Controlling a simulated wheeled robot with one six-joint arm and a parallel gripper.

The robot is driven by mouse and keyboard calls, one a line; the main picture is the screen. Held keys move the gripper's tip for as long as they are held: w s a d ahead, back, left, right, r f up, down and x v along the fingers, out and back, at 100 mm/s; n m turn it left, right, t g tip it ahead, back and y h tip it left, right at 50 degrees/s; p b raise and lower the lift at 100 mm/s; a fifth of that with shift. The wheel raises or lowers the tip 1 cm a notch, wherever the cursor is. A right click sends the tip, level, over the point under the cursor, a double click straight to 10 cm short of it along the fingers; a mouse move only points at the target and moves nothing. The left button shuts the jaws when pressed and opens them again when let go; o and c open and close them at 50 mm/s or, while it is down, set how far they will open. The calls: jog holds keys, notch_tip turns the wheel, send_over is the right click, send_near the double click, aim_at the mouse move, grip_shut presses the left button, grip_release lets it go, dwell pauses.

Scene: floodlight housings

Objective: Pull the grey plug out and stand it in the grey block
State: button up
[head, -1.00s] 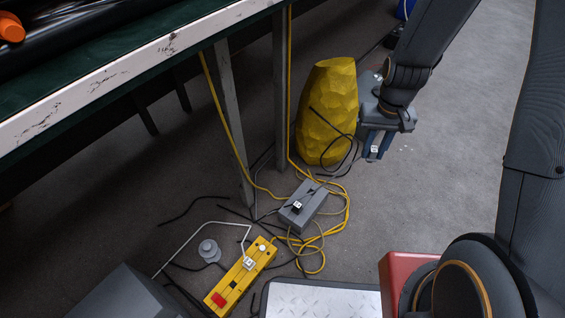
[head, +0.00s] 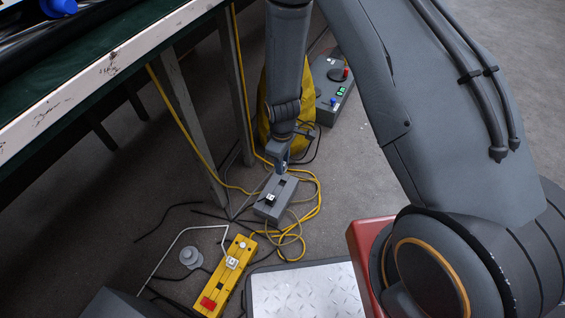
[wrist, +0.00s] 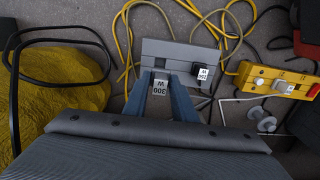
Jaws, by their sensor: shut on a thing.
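My gripper (head: 282,166) is shut on a grey plug (wrist: 159,86) with a pale label reading 300 W; the fingers stand on both sides of it in the wrist view. The grey block (head: 283,189) lies on the floor under the gripper, and it also shows in the wrist view (wrist: 185,50). It has a dark empty opening (wrist: 162,59) just beyond the held plug, and a black plug with a white label (wrist: 203,73) stands at its other end. I cannot tell whether the held plug touches the block. In the head view the fingers hide the plug.
A yellow power strip (head: 239,249) with a white-labelled plug (head: 232,262) lies left of the block. Yellow and black cables (head: 318,205) loop around the block. A table leg (head: 196,130), a faceted yellow object (head: 266,128) and a grey control box (head: 338,88) stand behind.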

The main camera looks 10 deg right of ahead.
jog(key=shift+f+b, duration=1.95)
jog(key=shift+f, duration=1.2)
jog(key=shift+p, duration=0.55)
jog(key=shift+f+b, duration=0.55)
jog(key=shift+f, duration=0.6)
dwell(0.5)
jog(key=o, duration=1.1)
jog(key=shift+r, duration=0.1)
jog(key=shift+r+p, duration=2.9)
jog(key=shift+r, duration=0.5)
